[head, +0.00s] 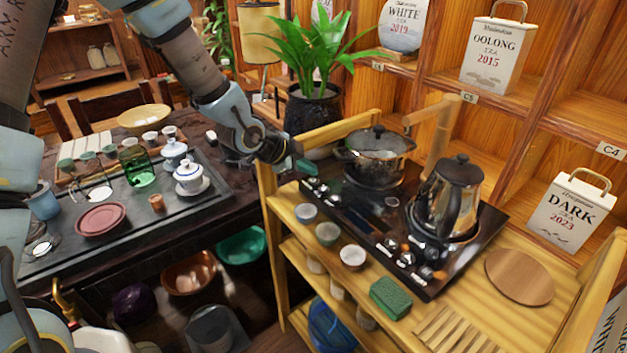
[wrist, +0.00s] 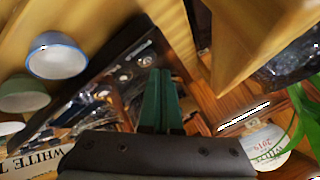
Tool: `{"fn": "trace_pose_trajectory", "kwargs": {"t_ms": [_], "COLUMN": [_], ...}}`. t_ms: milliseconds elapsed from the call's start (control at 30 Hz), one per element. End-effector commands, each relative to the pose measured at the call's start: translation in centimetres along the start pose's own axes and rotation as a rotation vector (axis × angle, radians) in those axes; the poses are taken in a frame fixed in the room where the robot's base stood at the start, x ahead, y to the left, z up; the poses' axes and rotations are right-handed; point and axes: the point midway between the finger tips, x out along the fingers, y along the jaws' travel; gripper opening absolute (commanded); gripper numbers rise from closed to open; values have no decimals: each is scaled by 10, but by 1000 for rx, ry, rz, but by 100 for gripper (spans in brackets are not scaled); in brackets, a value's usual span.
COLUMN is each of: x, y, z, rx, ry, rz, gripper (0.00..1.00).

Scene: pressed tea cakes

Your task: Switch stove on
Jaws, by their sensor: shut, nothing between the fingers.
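The black two-burner stove (head: 395,225) lies on a wooden cart, with a group of knobs near each end of its front edge. The left knobs (head: 318,190) are by my gripper, and the right knobs (head: 408,258) are farther along. A pot (head: 374,155) stands on the left burner and a steel kettle (head: 447,200) on the right one. My gripper (head: 305,167) is at the stove's left front corner, shut and empty. In the wrist view its green fingers (wrist: 158,100) are together over the stove surface (wrist: 85,100). Whether they touch a knob is unclear.
Small cups (head: 328,234) stand along the cart's front edge beside the stove, with a green sponge (head: 390,298) to their right. A round wooden board (head: 519,277) lies right of the stove. A potted plant (head: 316,105) stands behind the cart's left rail.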

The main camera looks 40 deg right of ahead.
Motion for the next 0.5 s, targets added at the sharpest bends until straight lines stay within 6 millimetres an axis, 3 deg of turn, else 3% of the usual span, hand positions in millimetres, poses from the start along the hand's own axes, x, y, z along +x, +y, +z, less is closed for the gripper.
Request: {"fn": "trace_pose_trajectory", "kwargs": {"t_ms": [500], "x": [4], "y": [3], "z": [3], "rx": [0], "ry": [0], "rz": [0], "gripper": [0]}}
